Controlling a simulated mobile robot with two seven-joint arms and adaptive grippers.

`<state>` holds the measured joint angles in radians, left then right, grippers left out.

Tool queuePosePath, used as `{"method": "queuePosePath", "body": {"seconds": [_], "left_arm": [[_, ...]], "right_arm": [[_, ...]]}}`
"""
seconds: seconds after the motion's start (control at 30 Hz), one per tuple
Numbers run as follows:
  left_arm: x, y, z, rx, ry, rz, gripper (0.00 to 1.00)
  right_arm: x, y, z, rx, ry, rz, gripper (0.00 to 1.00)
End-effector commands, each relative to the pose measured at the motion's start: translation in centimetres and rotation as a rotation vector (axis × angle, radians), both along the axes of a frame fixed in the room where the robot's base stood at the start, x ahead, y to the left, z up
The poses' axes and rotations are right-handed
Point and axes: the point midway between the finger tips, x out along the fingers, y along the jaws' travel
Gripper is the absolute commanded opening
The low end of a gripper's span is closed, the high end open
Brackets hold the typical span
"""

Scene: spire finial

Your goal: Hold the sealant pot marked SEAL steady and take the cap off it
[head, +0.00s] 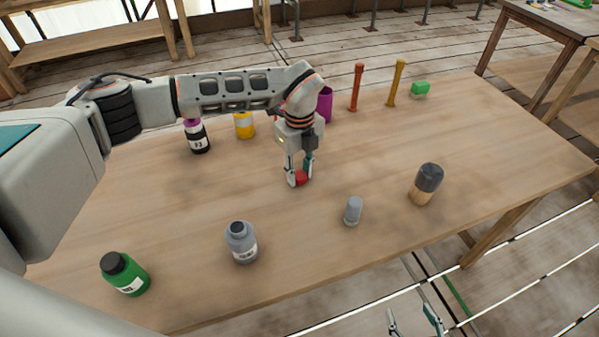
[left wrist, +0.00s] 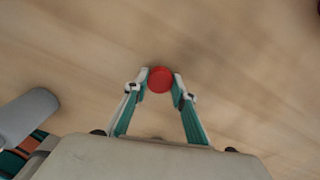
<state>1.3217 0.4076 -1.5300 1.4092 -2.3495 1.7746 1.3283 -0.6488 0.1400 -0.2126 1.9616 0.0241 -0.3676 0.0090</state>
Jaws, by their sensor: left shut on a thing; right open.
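A grey pot (head: 242,246) with a white label stands upright near the front of the table; its lettering is too small to read surely. A dark grey top (head: 238,228) sits on it. My left gripper (head: 299,180) points down further back and to the right of this pot, shut on a small red round thing (head: 302,177) at the table top. The red thing (left wrist: 160,79) sits between the fingertips in the left wrist view. My right gripper (head: 416,320) is open and empty at the bottom edge, off the table's front.
A green bottle (head: 125,275) stands front left. A small grey cylinder (head: 353,210) and a dark-topped wooden piece (head: 426,184) stand to the right. Behind are a labelled black bottle (head: 198,140), a yellow-and-white one (head: 244,126), a purple cup (head: 325,104), and red (head: 356,88) and yellow (head: 396,84) posts.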

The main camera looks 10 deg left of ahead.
Motion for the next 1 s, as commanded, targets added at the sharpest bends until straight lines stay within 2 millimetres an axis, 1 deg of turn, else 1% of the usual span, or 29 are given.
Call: {"method": "queuePosePath", "body": {"seconds": [0.07,0.27,0.4,0.43,0.47,0.5,0.83,0.93,1.0], "left_arm": [[0.0,-0.1,-0.5,-0.001,-0.001,0.000,0.00],[0.0,0.0,-0.4,-0.001,-0.002,-0.001,0.00],[0.0,0.0,-0.8,-0.001,-0.001,-0.001,0.00],[0.0,0.0,-0.8,-0.001,-0.002,-0.001,0.31],[0.0,0.0,-0.7,-0.001,-0.002,-0.001,0.38],[0.0,0.0,-0.7,-0.001,-0.002,-0.001,0.42],[0.0,0.0,-0.6,-0.001,-0.002,-0.001,0.42],[0.1,0.0,0.1,-0.001,-0.003,-0.001,0.42],[0.2,0.0,1.0,-0.001,-0.004,-0.001,0.42]], "right_arm": [[0.0,0.0,0.0,0.000,0.000,0.000,0.58],[0.0,0.0,0.0,0.000,0.000,0.000,0.58],[0.0,0.0,-0.1,0.000,0.000,0.000,0.58],[0.0,0.0,-0.1,0.000,0.000,0.000,0.58],[0.0,0.0,-0.1,0.000,0.000,0.000,0.58],[0.0,0.0,-0.1,0.000,0.000,0.000,0.58],[0.0,0.0,0.0,0.001,0.000,-0.001,0.58],[0.0,0.0,0.0,0.001,-0.001,0.000,0.58],[0.0,0.0,0.0,0.001,-0.001,0.000,0.58]]}}
